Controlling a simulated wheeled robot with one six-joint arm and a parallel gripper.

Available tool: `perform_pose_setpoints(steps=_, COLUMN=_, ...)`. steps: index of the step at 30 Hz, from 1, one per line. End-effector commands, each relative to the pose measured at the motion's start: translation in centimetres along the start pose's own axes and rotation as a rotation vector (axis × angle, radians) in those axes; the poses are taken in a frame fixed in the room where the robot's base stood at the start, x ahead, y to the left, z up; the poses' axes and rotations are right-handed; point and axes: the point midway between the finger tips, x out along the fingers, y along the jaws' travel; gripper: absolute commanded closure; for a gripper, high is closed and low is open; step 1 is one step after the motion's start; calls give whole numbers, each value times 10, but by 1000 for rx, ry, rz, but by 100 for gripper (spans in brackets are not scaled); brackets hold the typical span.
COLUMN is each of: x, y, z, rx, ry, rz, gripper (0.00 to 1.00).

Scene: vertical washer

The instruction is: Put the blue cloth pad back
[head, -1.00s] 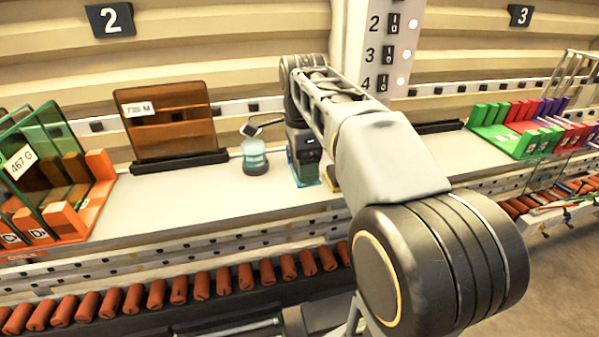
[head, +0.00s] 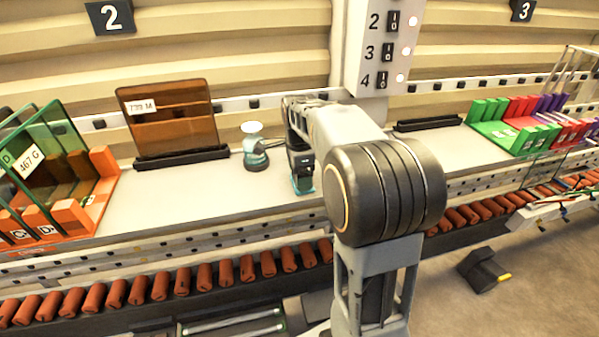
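My gripper (head: 302,184) points down at the shelf, right of a small teal bottle with a pale top (head: 254,148). A small patch of blue (head: 304,190) shows at the fingertips, low over or on the white shelf. It may be the blue cloth pad, but it is too small and too covered to be sure. I cannot tell whether the fingers are open or shut on it. My arm hides the shelf just to the right of the gripper.
A brown glass panel (head: 172,118) stands in a black holder at the back left. An orange rack with green panels (head: 62,232) is at the far left. Colored blocks in a rack (head: 515,130) stand at the right. The white shelf (head: 190,200) is clear in front of the bottle.

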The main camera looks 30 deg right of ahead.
Motion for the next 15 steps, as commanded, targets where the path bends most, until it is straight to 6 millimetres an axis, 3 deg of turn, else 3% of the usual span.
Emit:
perform_pose_setpoints(steps=9, x=2, y=0, z=0, rx=0, ry=0, rz=0, gripper=40)
perform_pose_setpoints(steps=10, x=2, y=0, z=0, rx=0, ry=0, rz=0, gripper=19)
perform_pose_setpoints(steps=15, x=1, y=0, z=0, rx=0, ry=0, rz=0, gripper=3)
